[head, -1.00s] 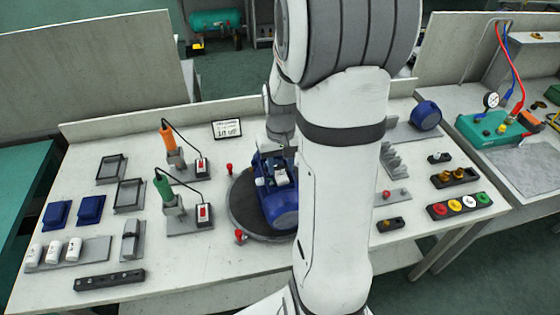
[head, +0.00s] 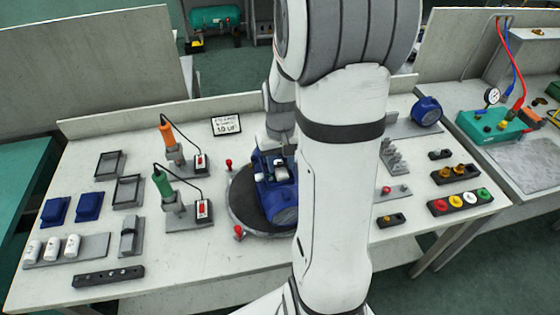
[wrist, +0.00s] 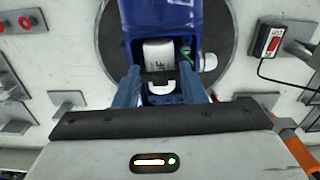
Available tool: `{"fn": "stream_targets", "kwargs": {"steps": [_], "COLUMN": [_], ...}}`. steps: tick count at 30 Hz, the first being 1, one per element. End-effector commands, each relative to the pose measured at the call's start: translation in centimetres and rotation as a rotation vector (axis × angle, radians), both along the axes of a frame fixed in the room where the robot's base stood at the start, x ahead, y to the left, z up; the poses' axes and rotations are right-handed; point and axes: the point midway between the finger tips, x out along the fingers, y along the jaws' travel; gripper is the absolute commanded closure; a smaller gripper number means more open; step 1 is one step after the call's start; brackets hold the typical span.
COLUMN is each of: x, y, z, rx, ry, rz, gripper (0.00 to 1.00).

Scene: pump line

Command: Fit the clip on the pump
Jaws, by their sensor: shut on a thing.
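The blue pump (head: 284,207) sits on a dark round turntable (head: 243,209), partly hidden behind my arm. In the wrist view the pump's blue housing (wrist: 160,14) has an open box holding a white capacitor (wrist: 159,54) marked in µF. My gripper (wrist: 161,88) reaches over this box, its two blue-grey fingers on either side of a small dark and white clip (wrist: 160,80). It is shut on the clip. The clip is close to the end of the capacitor; I cannot tell whether they touch. In the head view the clip cannot be made out.
Red knobs (head: 238,232) stand beside the turntable. To its left are a green-handled tool (head: 162,184) and an orange-handled tool (head: 168,136) in stands with cables and switch boxes. A blue motor (head: 426,110) and trays of fittings (head: 461,201) lie to the right.

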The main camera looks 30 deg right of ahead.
Motion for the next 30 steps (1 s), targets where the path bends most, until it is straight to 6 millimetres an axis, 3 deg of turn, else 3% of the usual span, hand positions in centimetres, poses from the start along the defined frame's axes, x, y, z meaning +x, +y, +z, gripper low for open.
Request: {"fn": "stream_targets", "kwargs": {"steps": [30], "x": [-0.02], "y": [-0.09], "z": [-0.55], "rx": [0.000], "ry": [0.000], "rz": [-0.002], "gripper": [0.84]}}
